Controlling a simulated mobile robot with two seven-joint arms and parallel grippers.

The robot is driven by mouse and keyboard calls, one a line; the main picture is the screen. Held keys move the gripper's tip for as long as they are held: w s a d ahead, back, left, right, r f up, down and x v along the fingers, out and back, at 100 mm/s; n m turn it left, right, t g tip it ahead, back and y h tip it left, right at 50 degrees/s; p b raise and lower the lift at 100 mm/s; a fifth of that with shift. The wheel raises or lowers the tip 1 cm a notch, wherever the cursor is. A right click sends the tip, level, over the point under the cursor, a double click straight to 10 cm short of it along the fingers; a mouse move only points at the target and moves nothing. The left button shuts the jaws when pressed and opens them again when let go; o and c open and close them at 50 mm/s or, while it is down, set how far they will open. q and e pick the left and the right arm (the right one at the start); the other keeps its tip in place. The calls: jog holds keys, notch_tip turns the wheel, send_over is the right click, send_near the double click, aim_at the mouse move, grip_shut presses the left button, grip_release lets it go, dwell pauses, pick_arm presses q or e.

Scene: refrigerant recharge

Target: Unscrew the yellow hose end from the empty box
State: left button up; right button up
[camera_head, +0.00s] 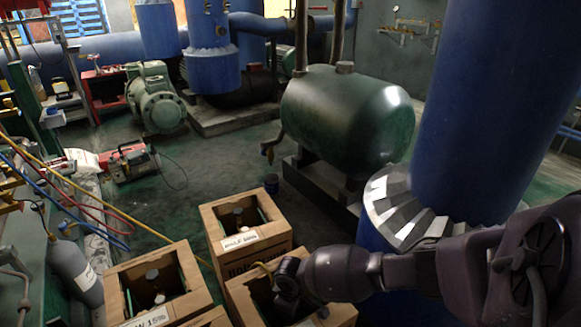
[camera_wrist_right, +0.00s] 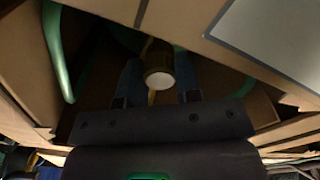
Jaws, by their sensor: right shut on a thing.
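The open cardboard box (camera_head: 247,290) at the bottom centre of the head view is the one my right arm reaches down into. My right gripper (camera_wrist_right: 159,92) is inside it, with its two fingers on either side of a round, pale-capped fitting (camera_wrist_right: 159,78). A bit of the yellow hose end (camera_wrist_right: 151,98) shows between the fingers, and they are shut on it. The yellow hose (camera_head: 150,230) runs from the left past the boxes, and a short yellow piece (camera_head: 263,268) shows at this box. The fingertips are hidden in the head view. My left gripper is out of view.
Two more open boxes stand close by: a middle box (camera_head: 216,228) with a label, and a left box (camera_head: 117,288). A green cylinder handle (camera_wrist_right: 58,60) and box walls closely surround my right gripper. Red and blue hoses hang at the left, above a grey cylinder (camera_head: 73,268).

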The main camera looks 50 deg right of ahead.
dwell(0.3)
jog(key=n, duration=0.3)
jog(key=shift+n, duration=0.3)
jog(key=shift+d+n, duration=0.1)
jog(key=shift+n, duration=0.9)
jog(key=shift+n+b, duration=0.3)
jog(key=shift+n, duration=0.5)
